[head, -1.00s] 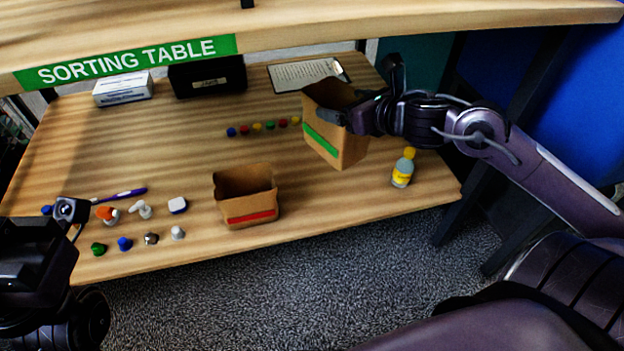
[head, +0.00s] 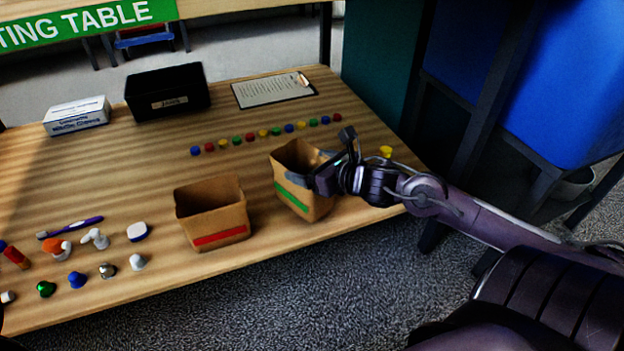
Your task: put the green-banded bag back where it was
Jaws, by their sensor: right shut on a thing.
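The brown paper bag with the green band (head: 291,198) stands open-topped at the right of the table, slightly tilted. My right gripper (head: 318,174) is shut on its upper right side, with one finger showing across the rim. Its base is close to the tabletop, but I cannot tell whether it touches. A second open bag with a red band (head: 219,237) stands just left of it, with a narrow gap between them. My left gripper is not in view.
A bottle's yellow cap (head: 386,152) shows behind my right arm; its body is hidden. A row of coloured pieces (head: 250,136) lies behind the bags. A clipboard (head: 274,91), black box (head: 167,95) and white carton (head: 77,117) are farther back. Small items cluster at left.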

